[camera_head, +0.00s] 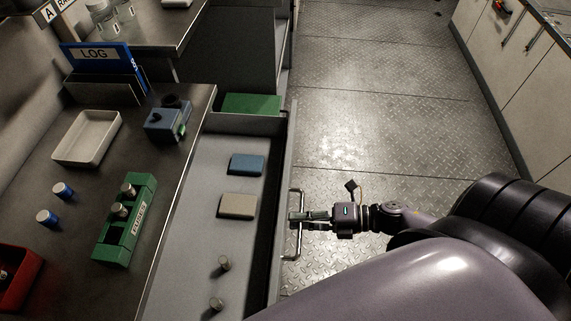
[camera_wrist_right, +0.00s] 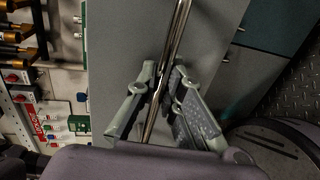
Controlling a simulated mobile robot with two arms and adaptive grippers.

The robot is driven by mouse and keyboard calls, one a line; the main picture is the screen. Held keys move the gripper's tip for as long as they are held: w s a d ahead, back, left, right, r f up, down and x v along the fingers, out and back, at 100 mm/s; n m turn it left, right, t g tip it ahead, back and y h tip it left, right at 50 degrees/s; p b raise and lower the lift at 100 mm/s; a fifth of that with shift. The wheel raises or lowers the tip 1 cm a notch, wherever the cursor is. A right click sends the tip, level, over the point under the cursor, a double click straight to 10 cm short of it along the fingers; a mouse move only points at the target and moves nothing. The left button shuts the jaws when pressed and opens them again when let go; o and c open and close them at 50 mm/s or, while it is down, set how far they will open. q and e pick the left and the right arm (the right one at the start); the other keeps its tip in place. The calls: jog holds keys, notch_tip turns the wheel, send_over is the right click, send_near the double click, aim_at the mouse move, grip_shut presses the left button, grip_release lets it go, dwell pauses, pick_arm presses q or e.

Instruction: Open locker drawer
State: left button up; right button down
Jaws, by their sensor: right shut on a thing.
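The locker drawer (camera_head: 190,220) is pulled out in the head view. In the right wrist view the fingers (camera_wrist_right: 163,88) close around the shiny handle bar (camera_wrist_right: 176,45). My left gripper is not in view.
The counter at left carries a white tray (camera_head: 71,157), a green holder (camera_head: 107,249), a blue-grey device (camera_head: 167,123), a red bin (camera_head: 35,262) and a LOG binder (camera_head: 118,53). The metal plate floor (camera_head: 370,120) right of the drawer is clear, up to cabinets (camera_head: 500,62) at far right.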

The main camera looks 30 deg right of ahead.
jog(key=shift+s+d, duration=0.15)
jog(key=shift+d, duration=0.05)
jog(key=c, duration=2)
grip_release()
jog(key=shift+o, duration=0.2)
jog(key=v, duration=1.2)
